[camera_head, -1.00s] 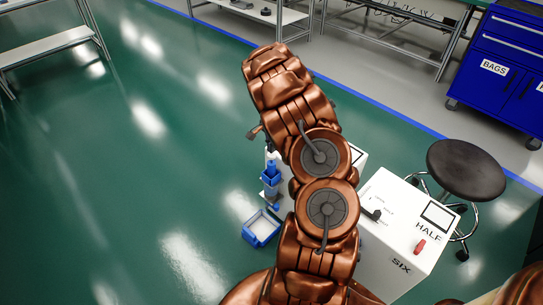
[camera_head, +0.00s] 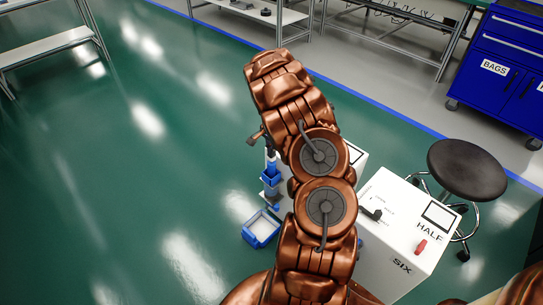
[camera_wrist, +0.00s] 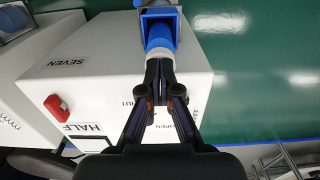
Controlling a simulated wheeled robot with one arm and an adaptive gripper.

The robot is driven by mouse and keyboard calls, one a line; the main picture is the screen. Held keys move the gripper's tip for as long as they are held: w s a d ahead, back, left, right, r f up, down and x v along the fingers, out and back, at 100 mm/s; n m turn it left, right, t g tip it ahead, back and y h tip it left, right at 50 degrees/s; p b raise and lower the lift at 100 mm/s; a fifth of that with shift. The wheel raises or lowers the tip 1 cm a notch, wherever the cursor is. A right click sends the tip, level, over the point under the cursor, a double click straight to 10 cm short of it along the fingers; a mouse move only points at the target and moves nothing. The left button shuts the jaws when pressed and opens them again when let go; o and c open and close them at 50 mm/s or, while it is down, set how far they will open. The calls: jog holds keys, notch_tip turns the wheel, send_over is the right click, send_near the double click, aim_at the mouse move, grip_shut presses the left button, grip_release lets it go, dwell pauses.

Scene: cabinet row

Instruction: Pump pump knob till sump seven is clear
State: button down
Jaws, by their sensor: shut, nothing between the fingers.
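In the wrist view my gripper (camera_wrist: 160,68) is shut and empty. Its fingertips are right by a round blue part (camera_wrist: 160,36), which looks like the pump knob, seated in a square blue cup (camera_wrist: 146,22). I cannot tell whether they touch. The white sump box marked SEVEN (camera_wrist: 110,68) lies under and left of the fingers. In the head view the blue pump column (camera_head: 271,180) stands left of my arm, above a blue-rimmed tray (camera_head: 247,238). My arm hides most of box seven and the gripper there.
A white box marked SIX (camera_head: 392,245), with a red switch (camera_head: 420,247) and a HALF label, stands right of my arm. A black stool (camera_head: 466,170) and blue cabinet (camera_head: 500,60) are farther right. A red switch (camera_wrist: 57,106) shows in the wrist view. Green floor at left is free.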

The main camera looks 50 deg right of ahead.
jog(key=shift+f, duration=0.9)
jog(key=shift+r, duration=2.5)
jog(key=shift+f, duration=0.75)
jog(key=shift+f+b, duration=0.4)
jog(key=shift+f, duration=1.3)
jog(key=shift+r, duration=0.1)
jog(key=shift+r+p, duration=0.4)
jog(key=shift+r, duration=1.95)
